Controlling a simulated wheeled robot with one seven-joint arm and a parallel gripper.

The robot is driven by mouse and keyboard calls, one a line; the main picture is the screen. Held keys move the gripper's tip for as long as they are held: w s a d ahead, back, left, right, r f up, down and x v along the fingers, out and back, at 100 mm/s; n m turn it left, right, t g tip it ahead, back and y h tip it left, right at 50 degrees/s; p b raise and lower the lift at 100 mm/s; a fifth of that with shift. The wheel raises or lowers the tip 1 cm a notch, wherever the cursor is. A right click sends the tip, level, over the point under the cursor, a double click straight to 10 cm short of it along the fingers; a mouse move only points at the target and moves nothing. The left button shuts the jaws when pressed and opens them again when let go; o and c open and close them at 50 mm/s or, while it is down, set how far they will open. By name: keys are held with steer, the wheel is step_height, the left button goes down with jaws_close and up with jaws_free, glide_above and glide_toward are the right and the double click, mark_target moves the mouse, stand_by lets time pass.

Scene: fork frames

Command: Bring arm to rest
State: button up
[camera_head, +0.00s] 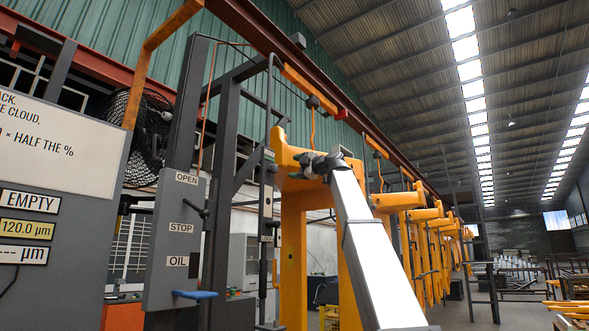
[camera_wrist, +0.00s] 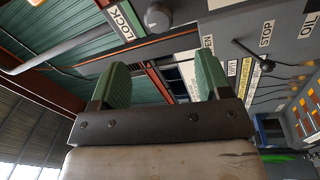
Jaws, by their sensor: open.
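My arm rises in the camera_head view as a long white link, with dark joint parts at its upper end. My gripper (camera_head: 306,160) is small there, in front of a yellow frame, and its fingers are hard to make out. In the camera_wrist view my gripper (camera_wrist: 160,78) shows two green-padded fingers on a dark bar, spread wide apart. Nothing is between them. The view beyond is tilted.
A grey control box (camera_head: 175,245) with OPEN, STOP and OIL labels and a blue lever (camera_head: 194,294) stands left of my arm. A sign board (camera_head: 55,150) is at far left. Yellow frames (camera_head: 293,240) stand behind my arm. A LOCK label (camera_wrist: 126,20) is above the fingers.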

stand_by(0.3)
steer(key=w+d+f+m+g+h, duration=0.1)
steer(key=w+f+m+h, duration=0.15)
steer(key=f, duration=1.35)
steer(key=w+d+f+m+h, duration=0.15)
steer(key=w+f+m, duration=0.25)
steer(key=f, duration=1.1)
steer(key=w+d+f+m+g+h, duration=0.1)
steer(key=w+f+m+h, duration=0.2)
steer(key=f, duration=1.3)
steer(key=s+d+f+m+g+h, duration=0.2)
steer(key=s+f+m, duration=0.2)
steer(key=f, duration=1.1)
steer(key=s+d+f+m+g+h, duration=0.1)
steer(key=s+d+f+m, duration=0.15)
steer(key=f, duration=1.35)
steer(key=s+d+f+m+g+h, duration=0.2)
steer(key=s+f+m, duration=0.3)
steer(key=s+f, duration=1)
steer(key=s+d+f+m+g+h, duration=0.3)
steer(key=s+d+f+m+g, duration=0.2)
steer(key=s+f, duration=1)
step_height(320, 180, down, 3)
steer(key=shift+s+f, duration=0.1)
steer(key=shift+s, duration=0.1)
